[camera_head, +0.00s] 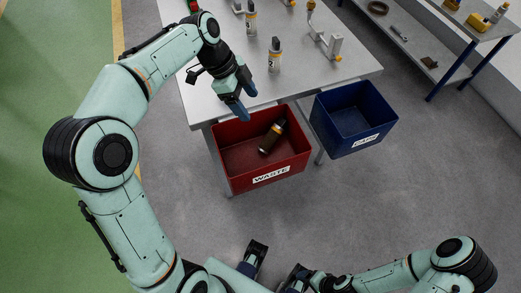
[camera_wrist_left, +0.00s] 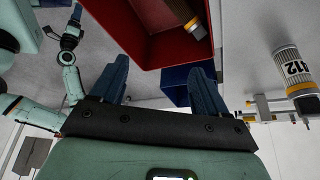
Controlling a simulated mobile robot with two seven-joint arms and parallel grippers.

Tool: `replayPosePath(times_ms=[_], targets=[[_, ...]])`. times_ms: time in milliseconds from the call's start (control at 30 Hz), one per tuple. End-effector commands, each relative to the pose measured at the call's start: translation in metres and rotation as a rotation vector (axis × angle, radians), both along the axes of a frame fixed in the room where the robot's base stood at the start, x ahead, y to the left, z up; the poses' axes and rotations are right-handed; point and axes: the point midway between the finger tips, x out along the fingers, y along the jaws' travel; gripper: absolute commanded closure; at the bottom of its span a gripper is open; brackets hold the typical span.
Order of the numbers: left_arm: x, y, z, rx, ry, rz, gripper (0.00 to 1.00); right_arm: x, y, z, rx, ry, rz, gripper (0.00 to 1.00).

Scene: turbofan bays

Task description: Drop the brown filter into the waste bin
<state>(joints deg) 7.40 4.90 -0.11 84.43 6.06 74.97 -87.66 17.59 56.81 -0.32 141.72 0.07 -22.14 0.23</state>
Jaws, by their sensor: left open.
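The brown filter (camera_head: 272,137) lies tilted inside the red waste bin (camera_head: 235,177), against its right side. It also shows partly in the left wrist view (camera_wrist_left: 193,24), inside the red bin (camera_wrist_left: 150,58). My left gripper (camera_head: 241,102) is open and empty, above the bin's far left rim, apart from the filter. Its two blue fingers (camera_wrist_left: 158,82) stand wide apart in the left wrist view with nothing between them.
A blue caps bin (camera_head: 358,143) stands right of the waste bin. The grey table (camera_head: 225,130) behind holds a white filter (camera_head: 275,55), another canister (camera_head: 250,20) and a metal bracket (camera_head: 326,42). A shelf unit (camera_head: 445,65) stands at the upper right. The floor in front is clear.

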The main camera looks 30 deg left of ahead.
Motion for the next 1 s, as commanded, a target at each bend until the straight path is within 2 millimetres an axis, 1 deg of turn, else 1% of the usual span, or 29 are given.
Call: replayPosePath(times_ms=[33,100,200,333,500,1000], targets=[[-0.001,0.005,0.013,0.001,-0.004,0.003,0.25,0.001,0.0,0.003,0.0,-0.001,0.0,0.14],[-0.002,0.011,0.027,0.001,-0.003,0.003,0.25,0.001,0.0,0.006,0.0,-0.001,0.0,0.14],[-0.005,0.017,0.042,0.001,-0.003,0.001,0.25,0.002,0.0,0.009,0.0,-0.002,0.0,0.14],[-0.007,0.023,0.054,0.0,-0.001,0.0,0.25,0.003,0.0,0.011,0.0,-0.003,0.0,0.14],[-0.008,0.025,0.059,0.0,0.0,0.0,0.25,0.003,0.0,0.012,0.0,-0.003,0.0,0.14],[-0.008,0.025,0.059,0.0,0.0,0.0,0.25,0.003,0.0,0.012,0.0,-0.003,0.0,0.14]])
